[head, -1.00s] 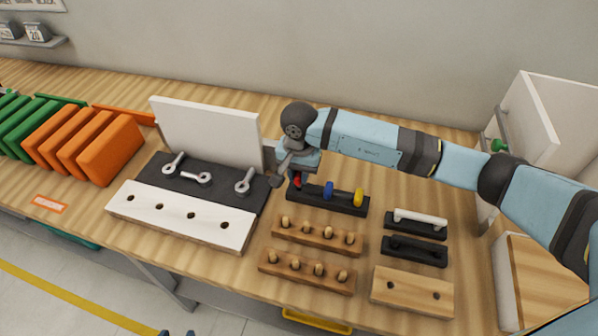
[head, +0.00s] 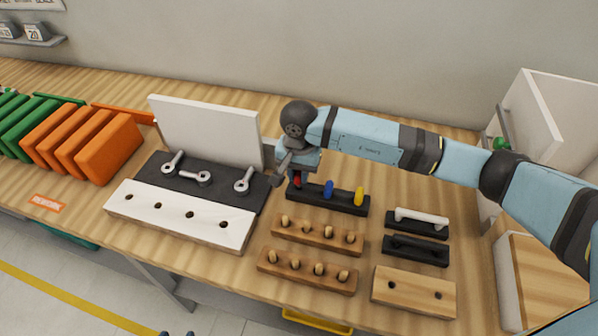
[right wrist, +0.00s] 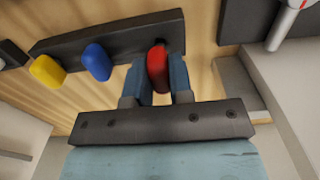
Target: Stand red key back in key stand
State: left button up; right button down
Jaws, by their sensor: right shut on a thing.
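The black key stand (head: 347,208) lies on the bench with a blue key (head: 328,188) and a yellow key (head: 359,196) upright in it. The red key (head: 297,181) is at the stand's left end in the head view, partly hidden by my right gripper (head: 291,177). In the right wrist view the red key (right wrist: 157,70) is between the two fingers of my right gripper (right wrist: 158,84), which is shut on it. It lines up with the stand's end (right wrist: 172,32). I cannot tell how deep it sits. My left gripper is not seen.
Left of the stand are a dark mat (head: 222,193) with metal keys, a white upright panel (head: 205,132) and a white holed block (head: 176,217). Wooden peg racks (head: 330,238) lie in front. Black handle holders (head: 428,230) and a drawer unit (head: 548,110) are right.

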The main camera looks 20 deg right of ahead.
jog(key=shift+f+b, duration=0.15)
jog(key=shift+b, duration=0.3)
dwell(0.7)
jog(key=shift+f+b, duration=1.05)
dwell(0.8)
jog(key=c, duration=0.9)
grip_release()
jog(key=shift+c, duration=0.2)
jog(key=shift+r+p, duration=0.85)
jog(key=shift+r, duration=1.65)
